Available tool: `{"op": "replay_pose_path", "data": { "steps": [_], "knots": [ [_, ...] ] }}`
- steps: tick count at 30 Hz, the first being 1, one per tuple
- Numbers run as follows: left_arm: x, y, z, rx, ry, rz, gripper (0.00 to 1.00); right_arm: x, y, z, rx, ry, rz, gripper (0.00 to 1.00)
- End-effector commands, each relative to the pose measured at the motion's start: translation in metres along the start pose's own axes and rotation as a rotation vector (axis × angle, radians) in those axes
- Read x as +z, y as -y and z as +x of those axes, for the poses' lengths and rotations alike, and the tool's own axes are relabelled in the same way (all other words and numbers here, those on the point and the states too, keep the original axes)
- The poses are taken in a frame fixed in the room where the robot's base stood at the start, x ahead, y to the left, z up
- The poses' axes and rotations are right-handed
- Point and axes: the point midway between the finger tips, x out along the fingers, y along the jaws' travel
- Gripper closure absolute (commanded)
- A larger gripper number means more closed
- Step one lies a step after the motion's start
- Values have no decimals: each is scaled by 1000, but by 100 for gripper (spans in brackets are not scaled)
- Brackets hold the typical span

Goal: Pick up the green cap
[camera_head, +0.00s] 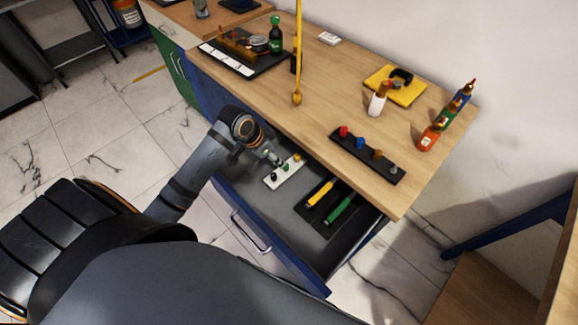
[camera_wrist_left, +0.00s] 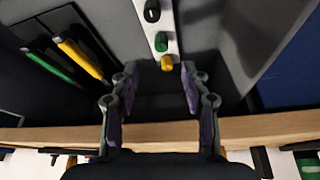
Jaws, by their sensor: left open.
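The green cap (camera_wrist_left: 161,42) sits on a white strip (camera_wrist_left: 143,12) in the open drawer, between a black cap (camera_wrist_left: 152,11) and a yellow cap (camera_wrist_left: 167,61). In the head view the white strip (camera_head: 268,182) lies near the drawer's back left, and the yellow cap (camera_head: 297,157) shows at its far end; the green cap is hard to make out beside the gripper. My left gripper (camera_wrist_left: 158,80) is open and empty, its fingers apart, with the caps showing ahead between and beyond the tips. In the head view the left gripper (camera_head: 275,160) hangs over the strip. My right gripper is out of view.
A yellow tool (camera_head: 320,193) and a green tool (camera_head: 340,210) lie in a dark tray in the drawer. The drawer walls and wooden tabletop edge (camera_wrist_left: 255,127) are close. On the table stand a black rack (camera_head: 394,176) with coloured pieces, several bottles and a yellow mat (camera_head: 408,96).

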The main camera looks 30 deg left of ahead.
Motion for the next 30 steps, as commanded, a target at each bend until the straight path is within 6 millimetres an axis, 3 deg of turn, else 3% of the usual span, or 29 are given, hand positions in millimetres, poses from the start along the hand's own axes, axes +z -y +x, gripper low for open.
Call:
{"op": "replay_pose_path", "data": {
  "steps": [3,6,11,19,27,30],
  "knots": [
    [0,-1,21,3,-2,-3,54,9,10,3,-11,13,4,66],
    [0,-1,30,1,-1,-1,54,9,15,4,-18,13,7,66],
    [0,0,34,0,0,0,54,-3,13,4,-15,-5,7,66],
    [1,1,77,2,0,-2,54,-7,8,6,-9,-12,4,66],
    [1,2,83,0,1,1,54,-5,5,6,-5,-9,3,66],
    [1,2,83,0,1,1,64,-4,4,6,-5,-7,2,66]
  ]
}}
